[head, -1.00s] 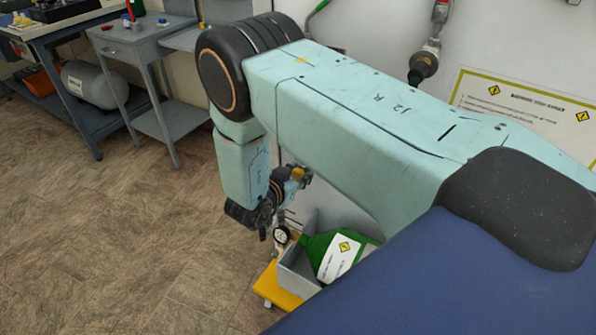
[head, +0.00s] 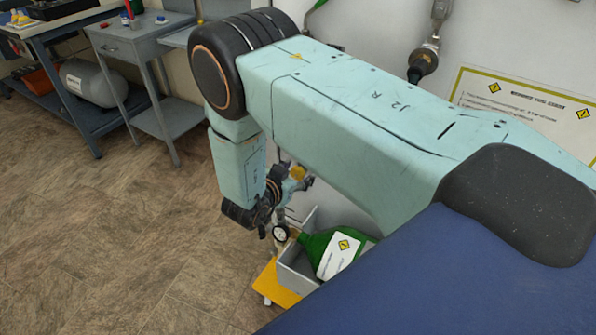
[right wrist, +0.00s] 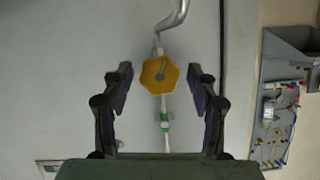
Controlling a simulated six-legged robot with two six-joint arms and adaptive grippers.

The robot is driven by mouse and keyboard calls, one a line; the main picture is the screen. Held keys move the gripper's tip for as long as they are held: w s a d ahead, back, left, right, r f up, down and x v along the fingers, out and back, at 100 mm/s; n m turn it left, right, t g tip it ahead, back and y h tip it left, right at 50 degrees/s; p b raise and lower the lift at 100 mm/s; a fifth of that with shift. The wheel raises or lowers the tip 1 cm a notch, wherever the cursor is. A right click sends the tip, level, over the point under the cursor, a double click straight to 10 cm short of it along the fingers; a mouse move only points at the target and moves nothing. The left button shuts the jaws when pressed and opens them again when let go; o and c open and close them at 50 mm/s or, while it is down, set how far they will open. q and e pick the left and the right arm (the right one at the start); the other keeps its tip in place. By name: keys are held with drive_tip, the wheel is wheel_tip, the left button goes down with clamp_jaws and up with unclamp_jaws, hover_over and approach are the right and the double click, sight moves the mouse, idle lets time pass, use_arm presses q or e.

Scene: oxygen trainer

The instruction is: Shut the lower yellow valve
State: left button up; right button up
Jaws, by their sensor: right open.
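The lower yellow valve is a lobed yellow handwheel (right wrist: 161,75) on a thin vertical pipe, centred in the right wrist view. In the head view a small part of it (head: 298,173) shows beyond my right wrist. My right gripper (right wrist: 159,82) is open. Its two dark fingers stand to the left and right of the handwheel in the wrist view, with visible gaps on both sides. I cannot tell how far the handwheel lies beyond the fingertips. In the head view the right gripper (head: 280,190) is partly hidden by my own arm. My left gripper is not in view.
A green bottle (head: 318,244) lies in a grey bin (head: 295,270) below the wrist, by a round gauge (head: 281,232) and a yellow base (head: 275,284). A grey tool panel (right wrist: 285,100) is at right in the wrist view. Open floor lies left.

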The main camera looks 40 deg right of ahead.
drive_tip(key=v, duration=0.7)
